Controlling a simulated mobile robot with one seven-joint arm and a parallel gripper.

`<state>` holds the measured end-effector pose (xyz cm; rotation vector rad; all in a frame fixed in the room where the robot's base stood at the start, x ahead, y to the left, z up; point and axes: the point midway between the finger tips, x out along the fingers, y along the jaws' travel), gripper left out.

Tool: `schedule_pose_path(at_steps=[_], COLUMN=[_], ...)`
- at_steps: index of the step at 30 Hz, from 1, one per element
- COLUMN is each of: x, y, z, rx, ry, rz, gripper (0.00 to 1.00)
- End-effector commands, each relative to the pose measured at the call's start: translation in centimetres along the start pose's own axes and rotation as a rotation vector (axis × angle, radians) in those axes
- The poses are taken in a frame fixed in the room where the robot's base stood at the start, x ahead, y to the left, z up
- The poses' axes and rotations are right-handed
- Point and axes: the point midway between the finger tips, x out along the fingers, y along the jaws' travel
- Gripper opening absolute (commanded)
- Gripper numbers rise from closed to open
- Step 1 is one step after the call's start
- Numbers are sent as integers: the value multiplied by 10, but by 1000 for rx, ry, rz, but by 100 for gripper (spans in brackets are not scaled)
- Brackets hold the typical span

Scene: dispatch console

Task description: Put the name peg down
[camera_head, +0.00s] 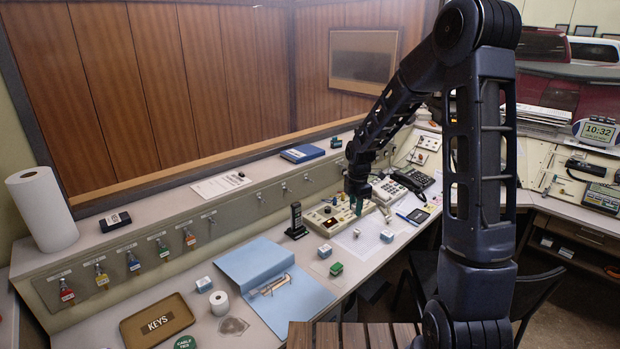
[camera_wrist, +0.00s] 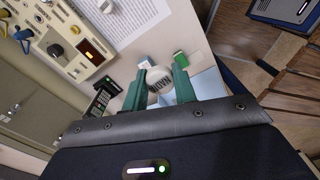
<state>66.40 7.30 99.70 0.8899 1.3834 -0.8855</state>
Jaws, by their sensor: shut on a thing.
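My gripper (camera_wrist: 159,80) has its two green fingers shut on a pale round-ended name peg (camera_wrist: 161,93) with dark lettering, seen in the wrist view. In the head view my gripper (camera_head: 359,203) hangs over the desk by the control panel (camera_head: 326,217); the peg cannot be made out there. Below the fingers in the wrist view are a blue-and-white block (camera_wrist: 145,62) and a green block (camera_wrist: 180,59) on the desk. I cannot tell the exact height of the peg above the desk.
A printed sheet (camera_head: 362,238) lies beside the panel. A dark handheld radio (camera_head: 297,222) stands left of it. An open blue binder (camera_head: 253,262), a white roll (camera_head: 219,303) and a brown KEYS tray (camera_head: 135,331) are further left. A phone (camera_head: 412,180) is at the right.

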Motion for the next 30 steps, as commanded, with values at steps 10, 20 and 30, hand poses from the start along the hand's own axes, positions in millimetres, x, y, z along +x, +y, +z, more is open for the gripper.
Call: schedule_pose_path(at_steps=[10,20,30], x=[-29,-56,-82], y=[124,217,282], z=[-80,-181,-307], rx=[-164,-308,-449], ry=[6,6,5], rz=[6,8,8], gripper=[6,6,6])
